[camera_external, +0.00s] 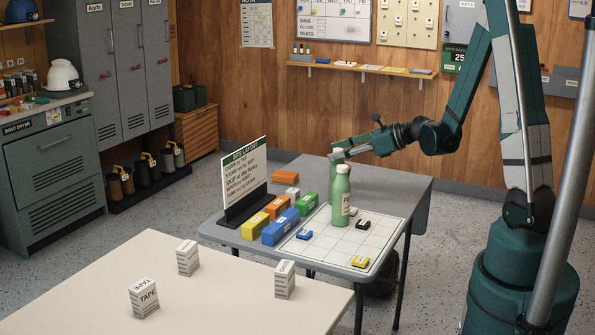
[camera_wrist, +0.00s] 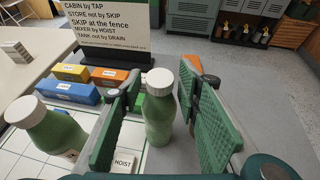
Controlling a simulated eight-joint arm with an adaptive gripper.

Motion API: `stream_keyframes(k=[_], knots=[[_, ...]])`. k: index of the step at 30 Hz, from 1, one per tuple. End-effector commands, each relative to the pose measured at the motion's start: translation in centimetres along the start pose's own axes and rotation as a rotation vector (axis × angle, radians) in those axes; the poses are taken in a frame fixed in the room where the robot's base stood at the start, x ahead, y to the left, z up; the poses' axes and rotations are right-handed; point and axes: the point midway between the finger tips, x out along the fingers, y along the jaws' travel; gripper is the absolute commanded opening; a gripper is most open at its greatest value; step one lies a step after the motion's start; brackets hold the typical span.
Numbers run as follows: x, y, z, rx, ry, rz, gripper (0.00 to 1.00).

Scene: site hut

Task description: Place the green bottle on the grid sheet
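In the wrist view a green bottle (camera_wrist: 158,110) with a pale cap stands upright between the two green pads of my gripper (camera_wrist: 165,115). The pads are apart, with a gap showing on either side of the bottle. My gripper (camera_external: 345,155) is low over the table there.
Yellow (camera_external: 255,226), blue (camera_external: 281,227), orange (camera_external: 277,207) and green (camera_external: 306,204) blocks lie left of the sheet, before a sign (camera_external: 243,175). Small labelled markers, one reading HOIST (camera_wrist: 123,161), lie on the sheet. The cream table (camera_external: 215,300) in front holds tape boxes.

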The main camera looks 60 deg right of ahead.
Motion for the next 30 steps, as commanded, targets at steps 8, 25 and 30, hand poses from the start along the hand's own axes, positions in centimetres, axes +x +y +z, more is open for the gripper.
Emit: stream_keyframes(k=[8, 25, 30], knots=[[0.0, 0.0, 0.0, 0.000, 0.000, 0.000, 0.15], [-0.6, 0.0, 1.4, 0.000, 0.000, 0.000, 0.02], [-1.3, 0.0, 3.0, 0.000, 0.000, 0.000, 0.02]])
